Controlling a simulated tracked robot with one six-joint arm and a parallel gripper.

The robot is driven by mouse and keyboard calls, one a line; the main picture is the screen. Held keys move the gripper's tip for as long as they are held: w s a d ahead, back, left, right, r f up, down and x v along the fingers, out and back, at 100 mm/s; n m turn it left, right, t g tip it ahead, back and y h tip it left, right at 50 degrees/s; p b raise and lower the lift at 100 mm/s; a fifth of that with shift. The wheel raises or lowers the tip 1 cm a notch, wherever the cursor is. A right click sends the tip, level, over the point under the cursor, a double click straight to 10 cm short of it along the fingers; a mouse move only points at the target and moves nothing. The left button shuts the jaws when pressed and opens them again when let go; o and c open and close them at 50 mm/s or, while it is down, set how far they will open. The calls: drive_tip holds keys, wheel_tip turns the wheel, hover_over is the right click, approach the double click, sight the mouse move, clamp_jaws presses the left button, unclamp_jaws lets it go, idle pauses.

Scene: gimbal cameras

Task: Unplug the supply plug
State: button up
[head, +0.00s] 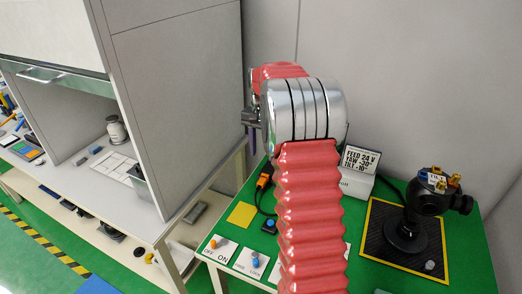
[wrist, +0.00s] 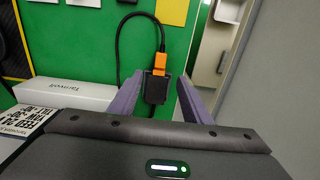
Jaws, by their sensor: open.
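The orange supply plug (wrist: 160,62) sits at the black socket block (wrist: 155,90) in the wrist view, with a black cable looping from its far end. The plug also shows in the head view (head: 264,180), left of my red arm. My gripper (wrist: 160,79) is open. Its two purple fingers stand either side of the block and the plug's near end in the picture, with gaps visible; I cannot tell their height above it. In the head view only a purple finger (head: 251,140) shows, and my arm hides part of the green table.
A white box with a "FEED 24 V" sign (head: 361,160) stands behind my arm. A black gimbal camera (head: 408,232) stands on a yellow-edged mat at right. Switch panels (head: 219,248) and a yellow square (head: 241,214) lie at the front left. A grey cabinet (head: 180,90) rises at left.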

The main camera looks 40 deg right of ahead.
sight(262, 181)
wheel_tip(262, 181, down, 14)
drive_tip(key=shift+r, duration=0.25)
idle(0.5)
drive_tip(key=shift+c, duration=0.6)
clamp_jaws()
